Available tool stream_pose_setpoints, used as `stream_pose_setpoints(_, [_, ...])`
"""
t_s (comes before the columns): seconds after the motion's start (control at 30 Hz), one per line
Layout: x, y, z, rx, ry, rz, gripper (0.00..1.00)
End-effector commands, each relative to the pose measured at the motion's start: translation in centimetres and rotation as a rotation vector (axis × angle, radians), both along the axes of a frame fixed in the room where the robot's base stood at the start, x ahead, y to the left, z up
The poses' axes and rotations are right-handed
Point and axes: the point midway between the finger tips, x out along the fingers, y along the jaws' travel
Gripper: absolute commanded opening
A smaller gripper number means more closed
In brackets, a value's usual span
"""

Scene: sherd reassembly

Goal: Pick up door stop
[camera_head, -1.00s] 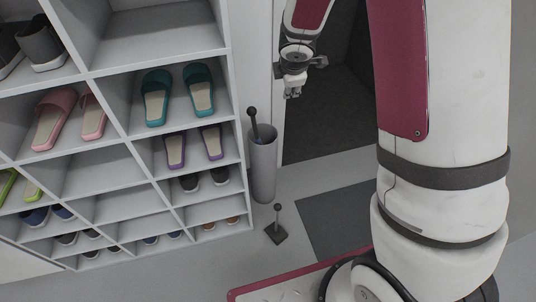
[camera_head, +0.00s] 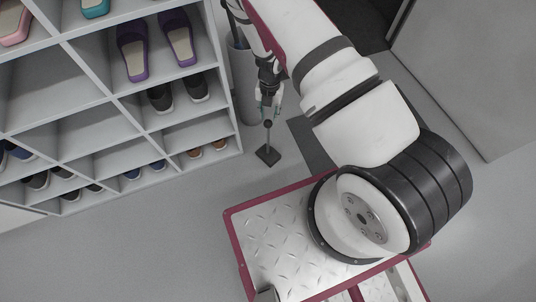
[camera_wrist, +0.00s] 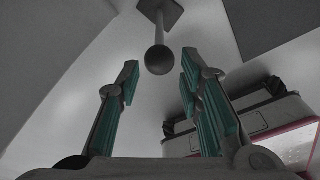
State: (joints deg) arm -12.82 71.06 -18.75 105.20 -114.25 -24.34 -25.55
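The door stop (camera_head: 267,152) stands on the floor near the lower right corner of the shoe rack. It has a dark square base, a thin upright rod and a round dark knob on top. In the wrist view its knob (camera_wrist: 159,60) sits between and just beyond my fingertips, with the rod and base behind it. My gripper (camera_head: 268,110) points down just above the knob. In the wrist view my gripper (camera_wrist: 160,78) is open, with teal-padded fingers on either side and nothing between the pads.
The white shoe rack (camera_head: 110,98) with several pairs of shoes fills the left. A grey cylindrical holder (camera_head: 243,75) stands right behind my gripper. A dark mat (camera_head: 308,140) lies to the right of the door stop. Floor in front is clear.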

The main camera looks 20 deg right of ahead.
Motion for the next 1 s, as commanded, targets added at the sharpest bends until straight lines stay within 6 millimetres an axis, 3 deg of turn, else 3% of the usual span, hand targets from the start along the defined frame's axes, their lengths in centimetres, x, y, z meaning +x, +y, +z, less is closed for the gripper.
stream_pose_setpoints(0.03, [-0.1, 0.1, -1.4, 0.002, 0.002, -0.002, 0.34])
stream_pose_setpoints(0.2, [-0.4, 0.3, -4.2, 0.002, 0.001, -0.002, 0.34])
stream_pose_setpoints(0.57, [-0.6, 0.4, -6.4, 0.001, -0.001, -0.002, 0.34])
stream_pose_setpoints(0.83, [-1.0, 0.6, -10.3, 0.000, -0.001, -0.003, 0.34])
stream_pose_setpoints(1.0, [-1.1, 0.8, -11.0, 0.001, -0.002, -0.002, 0.34])
